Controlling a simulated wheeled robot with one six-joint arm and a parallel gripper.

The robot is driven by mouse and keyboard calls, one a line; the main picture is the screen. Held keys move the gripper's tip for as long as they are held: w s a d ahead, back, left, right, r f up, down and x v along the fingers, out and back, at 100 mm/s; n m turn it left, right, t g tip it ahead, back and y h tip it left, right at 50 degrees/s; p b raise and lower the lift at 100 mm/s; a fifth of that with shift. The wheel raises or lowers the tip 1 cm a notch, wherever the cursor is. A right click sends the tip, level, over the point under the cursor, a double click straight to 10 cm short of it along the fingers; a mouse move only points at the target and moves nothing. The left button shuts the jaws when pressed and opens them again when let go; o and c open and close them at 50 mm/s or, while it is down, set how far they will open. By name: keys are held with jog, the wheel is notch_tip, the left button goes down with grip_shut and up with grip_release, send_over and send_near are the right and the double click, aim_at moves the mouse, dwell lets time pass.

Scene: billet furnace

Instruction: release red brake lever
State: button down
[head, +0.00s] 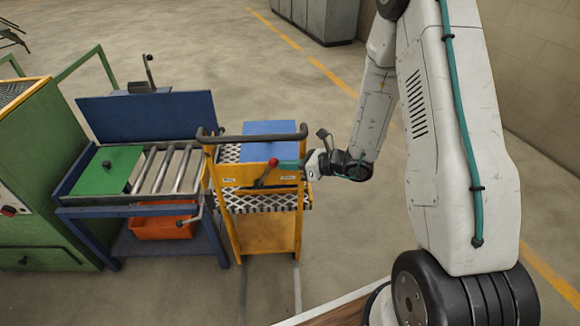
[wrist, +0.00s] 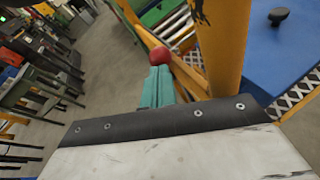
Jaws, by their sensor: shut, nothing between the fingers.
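The red brake lever (head: 272,162) is on the near side of the yellow cart (head: 262,175), below its black push handle. Its dark rod leans, with the red knob at the upper right end. My gripper (head: 282,164) comes in from the right, with its teal fingers at the knob. In the wrist view the round red knob (wrist: 160,56) shows just beyond the tips of my gripper (wrist: 159,72). The fingers are closed together and empty. I cannot tell whether they touch the knob. The lever's rod is hidden in the wrist view.
A blue roller table (head: 140,205) with a green plate (head: 107,171) and an orange bin (head: 165,222) stands left of the cart. A green cabinet (head: 45,180) is at the far left. A blue panel (head: 268,142) lies on the cart. Floor behind the cart is open.

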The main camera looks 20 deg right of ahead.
jog(key=shift+f, duration=0.1)
jog(key=s+f+v, duration=0.1)
jog(key=v, duration=1.2)
jog(key=shift+f, duration=0.2)
